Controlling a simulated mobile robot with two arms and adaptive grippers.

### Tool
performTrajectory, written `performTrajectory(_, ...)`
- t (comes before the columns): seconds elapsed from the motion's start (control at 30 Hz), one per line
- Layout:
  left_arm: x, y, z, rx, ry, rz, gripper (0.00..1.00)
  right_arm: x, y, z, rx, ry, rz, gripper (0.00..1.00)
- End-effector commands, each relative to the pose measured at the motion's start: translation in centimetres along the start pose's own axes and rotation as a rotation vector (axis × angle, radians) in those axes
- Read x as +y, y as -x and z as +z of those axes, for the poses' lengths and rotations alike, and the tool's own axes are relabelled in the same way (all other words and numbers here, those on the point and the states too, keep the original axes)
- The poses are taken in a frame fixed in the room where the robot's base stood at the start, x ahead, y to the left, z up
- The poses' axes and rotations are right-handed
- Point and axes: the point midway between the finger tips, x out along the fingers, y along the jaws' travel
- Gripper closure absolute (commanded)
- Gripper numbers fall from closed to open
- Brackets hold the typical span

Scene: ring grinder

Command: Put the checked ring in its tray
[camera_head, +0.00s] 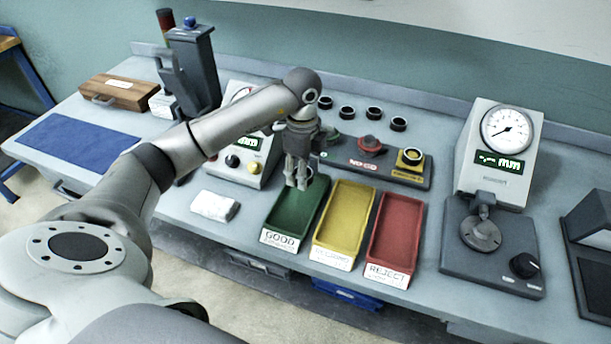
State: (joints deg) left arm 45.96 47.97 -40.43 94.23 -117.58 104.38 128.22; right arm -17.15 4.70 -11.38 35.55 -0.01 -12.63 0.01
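The green tray labelled GOOD (284,237), the yellow tray (344,222) and the red tray labelled REJECT (397,228) stand side by side at the table's front. My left gripper (298,186) points down over the back part of the green tray. Its fingers look close together, but I cannot tell whether they are open or shut. A small dark ring-like shape (309,173) shows beside the fingers; I cannot tell whether it is held. Several dark rings (373,113) stand in a row at the back. My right gripper is not in view.
A dial gauge (507,128) with a dark base stands right of the trays. Another display unit (243,160) is behind my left arm. A white cloth (215,206) lies left of the green tray.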

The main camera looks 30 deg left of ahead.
Motion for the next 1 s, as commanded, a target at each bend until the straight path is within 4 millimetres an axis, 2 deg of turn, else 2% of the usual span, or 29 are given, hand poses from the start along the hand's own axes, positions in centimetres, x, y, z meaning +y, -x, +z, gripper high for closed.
performTrajectory(0.23,-1.2,-1.4,-0.3,0.002,0.000,0.000,0.86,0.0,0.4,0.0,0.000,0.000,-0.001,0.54)
performTrajectory(0.47,-1.1,-4.2,-0.2,0.000,-0.001,0.001,0.86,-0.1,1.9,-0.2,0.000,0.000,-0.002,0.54)
performTrajectory(0.87,-1.2,-4.9,-0.2,0.000,-0.001,-0.001,0.86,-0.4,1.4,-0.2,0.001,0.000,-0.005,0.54)
performTrajectory(0.9,-1.2,-4.8,-0.2,0.000,-0.001,-0.001,0.50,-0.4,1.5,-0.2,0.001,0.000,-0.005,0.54)
performTrajectory(0.93,-1.2,-4.8,-0.2,0.000,-0.001,-0.001,0.46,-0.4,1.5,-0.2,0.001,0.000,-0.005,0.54)
performTrajectory(1.0,-1.2,-4.8,-0.2,0.000,-0.001,-0.001,0.46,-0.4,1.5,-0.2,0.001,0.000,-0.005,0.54)
